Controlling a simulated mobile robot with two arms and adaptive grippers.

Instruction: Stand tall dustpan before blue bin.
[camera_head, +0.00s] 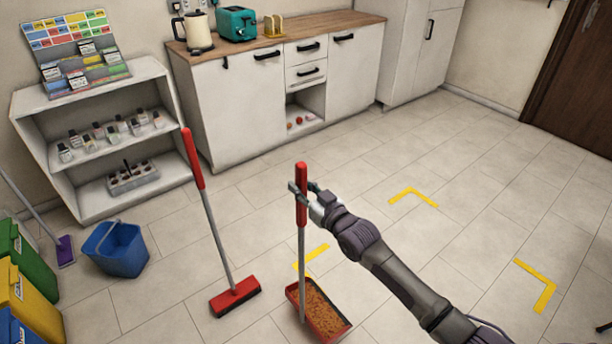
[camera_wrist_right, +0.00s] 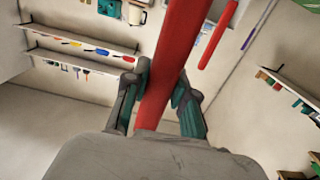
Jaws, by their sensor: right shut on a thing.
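The tall dustpan (camera_head: 336,322) has a red pan with orange-brown bits in it, a grey shaft and a red upper handle. It is upright, with its pan low at the floor; I cannot tell if it touches. My right gripper (camera_head: 304,187) is shut on its red handle (camera_wrist_right: 172,60), which passes between the fingers in the right wrist view (camera_wrist_right: 160,95). The blue bin (camera_head: 14,330) is at the lower left corner of the head view, mostly cut off, in front of the yellow bin. My left gripper is not in view.
A red broom (camera_head: 236,296) stands left of the dustpan. A blue bucket (camera_head: 117,248), purple mop (camera_head: 66,250), green bin (camera_head: 30,255) and yellow bin (camera_head: 32,302) are at the left. Yellow corner marks (camera_head: 540,285) lie on the floor.

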